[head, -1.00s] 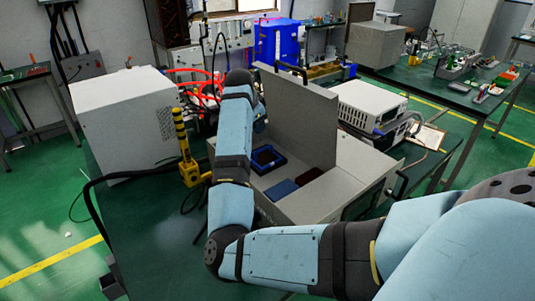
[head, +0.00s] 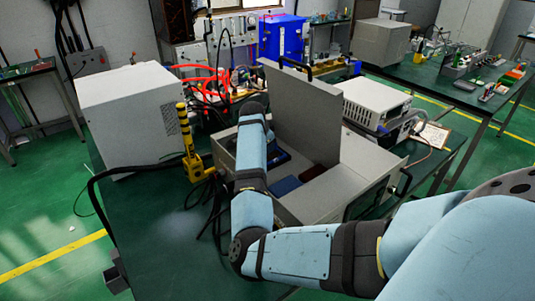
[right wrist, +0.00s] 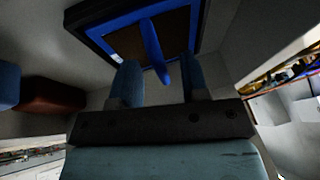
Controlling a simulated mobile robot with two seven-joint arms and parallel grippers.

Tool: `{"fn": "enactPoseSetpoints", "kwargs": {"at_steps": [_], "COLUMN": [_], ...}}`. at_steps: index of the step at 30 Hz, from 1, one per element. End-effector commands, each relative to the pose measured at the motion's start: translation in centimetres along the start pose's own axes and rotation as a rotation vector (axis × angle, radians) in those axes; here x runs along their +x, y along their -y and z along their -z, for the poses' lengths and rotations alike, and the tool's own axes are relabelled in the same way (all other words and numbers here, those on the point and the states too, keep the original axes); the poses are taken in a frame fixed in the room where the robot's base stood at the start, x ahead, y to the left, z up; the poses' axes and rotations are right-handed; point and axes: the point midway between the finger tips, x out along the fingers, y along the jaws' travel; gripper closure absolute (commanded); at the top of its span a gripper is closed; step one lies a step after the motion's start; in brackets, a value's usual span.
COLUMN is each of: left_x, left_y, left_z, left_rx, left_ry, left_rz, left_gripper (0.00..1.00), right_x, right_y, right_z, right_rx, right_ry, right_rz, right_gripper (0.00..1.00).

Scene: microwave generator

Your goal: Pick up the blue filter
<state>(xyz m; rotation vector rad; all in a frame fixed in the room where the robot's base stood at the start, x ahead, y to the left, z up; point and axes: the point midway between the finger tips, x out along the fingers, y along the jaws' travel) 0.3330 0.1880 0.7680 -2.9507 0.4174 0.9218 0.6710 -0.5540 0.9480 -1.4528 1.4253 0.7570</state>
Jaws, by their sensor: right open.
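The blue filter (right wrist: 152,38) is a dark panel with a blue rim and a raised blue bar across it. It fills the upper middle of the right wrist view. In the head view part of its blue frame (head: 282,157) shows inside the opened grey box (head: 345,165), with the rest behind my right arm. My right gripper (right wrist: 160,65) is open and empty. Its two blue fingers point toward the filter, and the bar appears in the gap between them, seemingly just beyond the tips. Contact cannot be told. In the head view my arm hides this gripper. My left gripper is not in view.
A blue block (head: 285,186) and a dark red block (head: 314,172) lie in the box near the filter. The raised lid (head: 305,108) stands behind. A yellow post (head: 188,140) and a white cabinet (head: 130,118) stand to the left. White instruments (head: 375,103) stand right.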

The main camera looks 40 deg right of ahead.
Motion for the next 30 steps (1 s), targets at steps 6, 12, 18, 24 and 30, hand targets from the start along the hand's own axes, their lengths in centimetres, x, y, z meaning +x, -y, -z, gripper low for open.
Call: {"fn": "enactPoseSetpoints", "kwargs": {"at_steps": [6,12,18,24,30], "left_x": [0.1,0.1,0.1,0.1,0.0], "left_y": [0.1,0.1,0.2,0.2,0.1], "left_z": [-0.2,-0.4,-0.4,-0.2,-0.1], "left_rx": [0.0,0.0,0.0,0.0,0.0], "left_ry": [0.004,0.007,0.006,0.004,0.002], "left_rz": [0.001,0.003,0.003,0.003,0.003], "left_gripper": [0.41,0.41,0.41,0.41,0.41], "right_x": [0.7,0.6,0.6,0.5,-0.7], "right_y": [0.1,0.0,0.1,0.1,0.4], "right_z": [0.0,0.0,0.0,0.0,0.5], "right_rx": [0.0,0.0,0.0,0.0,0.0], "right_ry": [0.0,0.0,0.0,0.0,-0.001], "right_rz": [0.002,0.002,0.002,0.002,0.003], "right_gripper": [0.58,0.91,1.0,1.0,1.0]}}
